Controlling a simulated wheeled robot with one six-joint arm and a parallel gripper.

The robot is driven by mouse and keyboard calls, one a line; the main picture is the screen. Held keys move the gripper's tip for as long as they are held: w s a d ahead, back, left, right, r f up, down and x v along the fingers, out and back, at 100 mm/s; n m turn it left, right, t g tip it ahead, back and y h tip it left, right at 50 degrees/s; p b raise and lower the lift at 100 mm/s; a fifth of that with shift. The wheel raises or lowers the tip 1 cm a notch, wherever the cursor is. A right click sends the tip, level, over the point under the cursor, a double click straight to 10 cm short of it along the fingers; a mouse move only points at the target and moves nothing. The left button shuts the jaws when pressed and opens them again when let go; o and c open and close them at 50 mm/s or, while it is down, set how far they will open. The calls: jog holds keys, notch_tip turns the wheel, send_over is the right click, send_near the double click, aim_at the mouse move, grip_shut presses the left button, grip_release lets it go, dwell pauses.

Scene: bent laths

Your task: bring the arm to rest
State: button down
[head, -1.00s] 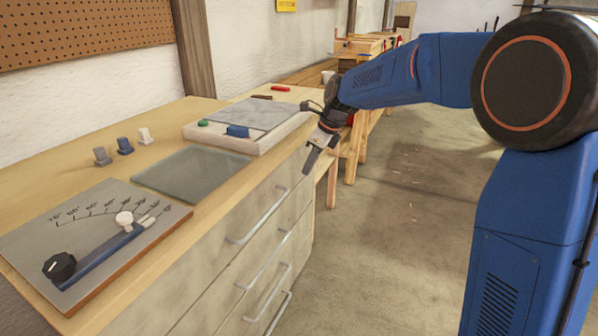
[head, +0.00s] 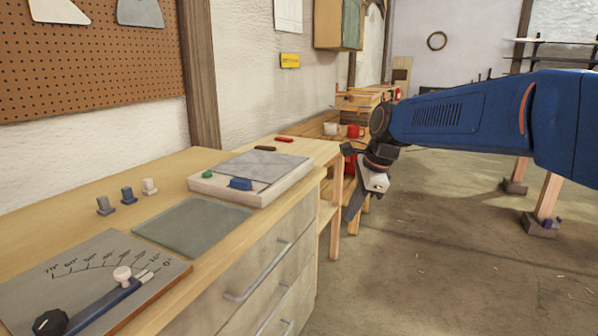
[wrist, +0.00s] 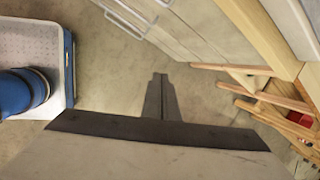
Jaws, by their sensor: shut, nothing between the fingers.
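My gripper (head: 354,203) hangs at the end of my blue arm, pointing down, in open air beyond the right edge of the wooden bench (head: 240,233). Its fingers are shut with nothing between them. In the wrist view the closed fingers (wrist: 161,78) show as a dark narrow shape above the floor. The gripper touches nothing that I can see.
The bench carries an angle board (head: 90,262), a grey-green mat (head: 192,225), a white tray with a grey plate (head: 258,190) and small pegs (head: 127,194).

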jog(key=s+d+f+n+h, duration=0.1)
jog(key=s+d+f+n, duration=0.2)
jog(key=s, duration=0.7)
jog(key=s+d+f+n+t+h, duration=0.1)
jog(key=s+d+f+n, duration=0.3)
jog(key=s+n, duration=0.5)
jog(key=s+d+f+n+t+h, duration=0.1)
jog(key=s+d+f+n, duration=0.3)
jog(key=s, duration=0.7)
jog(key=d+n, duration=0.2)
jog(key=d, duration=0.1)
jog(key=shift+s+d, duration=0.35)
jog(key=shift+a+r, duration=0.1)
jog(key=shift+a, duration=0.05)
